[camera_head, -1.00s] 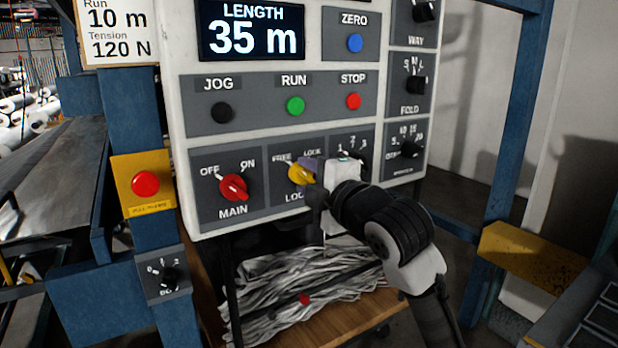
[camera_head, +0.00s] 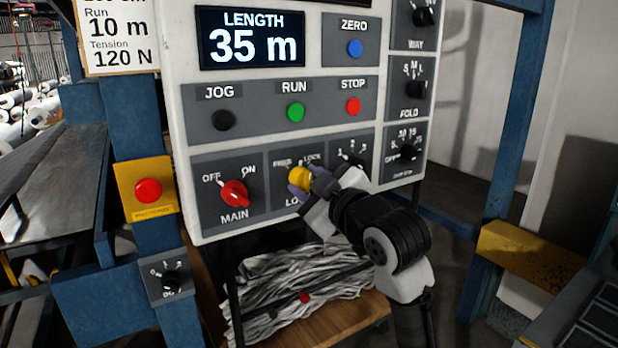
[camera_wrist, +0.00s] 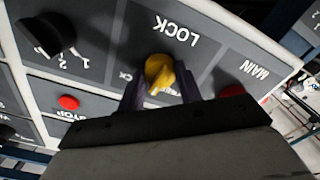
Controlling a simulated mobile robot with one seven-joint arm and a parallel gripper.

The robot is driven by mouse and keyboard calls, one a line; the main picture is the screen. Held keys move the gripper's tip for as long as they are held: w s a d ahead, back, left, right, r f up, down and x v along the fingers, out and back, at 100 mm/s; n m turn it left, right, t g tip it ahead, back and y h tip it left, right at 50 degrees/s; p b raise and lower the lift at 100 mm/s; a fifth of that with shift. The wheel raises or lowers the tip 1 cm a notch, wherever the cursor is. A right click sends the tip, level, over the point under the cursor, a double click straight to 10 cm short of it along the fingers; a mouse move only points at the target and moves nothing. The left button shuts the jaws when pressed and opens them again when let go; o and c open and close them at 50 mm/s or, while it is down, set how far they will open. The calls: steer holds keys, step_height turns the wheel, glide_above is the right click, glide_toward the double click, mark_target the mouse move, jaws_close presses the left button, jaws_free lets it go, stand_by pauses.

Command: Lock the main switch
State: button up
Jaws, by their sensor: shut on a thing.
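The yellow lock knob (camera_head: 300,177) sits on the panel between the labels FREE and LOCK, and it also shows in the wrist view (camera_wrist: 160,72). My gripper (camera_head: 306,183) is shut on this knob, with one purple finger on each side of it. The fingers also show in the wrist view (camera_wrist: 160,90). My gripper hides part of the label below the knob. The red main switch (camera_head: 234,193) is left of it, with its pointer toward OFF at the upper left. The main switch is partly hidden in the wrist view (camera_wrist: 232,91).
The white control panel (camera_head: 312,136) carries a black jog button (camera_head: 223,120), green run button (camera_head: 295,112) and red stop button (camera_head: 353,106). A numbered dial is just right of my gripper. A red button on a yellow plate (camera_head: 150,213) is at left.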

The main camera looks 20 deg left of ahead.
steer(key=m+p, duration=0.1)
steer(key=m, duration=0.2)
steer(key=shift+r+m+p, duration=0.1)
steer(key=shift+m+p, duration=0.25)
steer(key=shift+m, duration=0.05)
steer(key=shift+m+p, duration=0.9)
steer(key=shift+m, duration=0.8)
steer(key=o, duration=1)
steer(key=b+v, duration=0.3)
steer(key=v, duration=1.1)
steer(key=shift+a, duration=0.1)
